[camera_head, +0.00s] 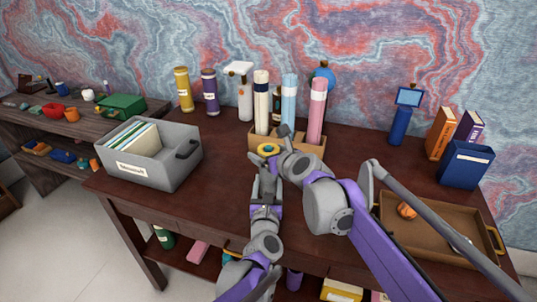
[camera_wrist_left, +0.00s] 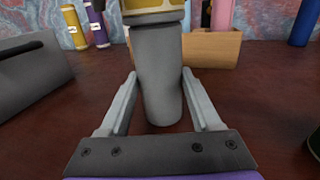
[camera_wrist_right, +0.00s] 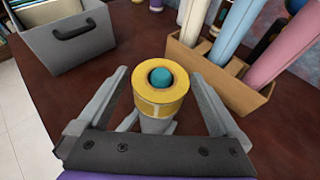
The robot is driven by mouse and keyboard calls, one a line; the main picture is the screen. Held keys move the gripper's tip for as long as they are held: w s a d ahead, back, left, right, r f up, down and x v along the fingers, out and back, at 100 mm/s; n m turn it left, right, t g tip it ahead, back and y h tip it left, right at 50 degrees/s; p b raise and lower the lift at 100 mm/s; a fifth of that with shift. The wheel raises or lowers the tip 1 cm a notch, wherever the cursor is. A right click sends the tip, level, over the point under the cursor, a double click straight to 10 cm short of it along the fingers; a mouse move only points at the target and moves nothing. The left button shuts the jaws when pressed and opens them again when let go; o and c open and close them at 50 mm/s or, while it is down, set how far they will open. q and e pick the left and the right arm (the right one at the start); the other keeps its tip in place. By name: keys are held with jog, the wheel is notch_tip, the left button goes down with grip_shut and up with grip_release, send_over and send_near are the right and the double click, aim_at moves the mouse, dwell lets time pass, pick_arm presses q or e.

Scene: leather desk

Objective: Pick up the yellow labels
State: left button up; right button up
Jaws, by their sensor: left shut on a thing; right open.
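A yellow ring-shaped roll with a teal centre (camera_head: 268,149), which I take for the yellow labels, stands out in front of the wooden holder. In the right wrist view the yellow roll (camera_wrist_right: 160,98) sits atop a pale grey body. In the left wrist view a grey upright cylinder (camera_wrist_left: 158,75) shows below the yellow part. My left gripper (camera_wrist_left: 160,78) is shut on this grey cylinder. My right gripper (camera_wrist_right: 160,75) is open, its fingers on either side of the yellow roll with gaps. In the head view my right gripper (camera_head: 284,138) is largely hidden behind its own wrist.
The wooden holder (camera_head: 317,145) with several tall rolls stands just behind. A grey file box (camera_head: 185,165) is to the left. A brown tray (camera_head: 395,225) and a blue box (camera_head: 467,165) are to the right. The desk between file box and grippers is clear.

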jog(key=c, duration=1.4)
notch_tip(320, 180, up, 10)
pick_arm(q)
jog(key=o, duration=1.5)
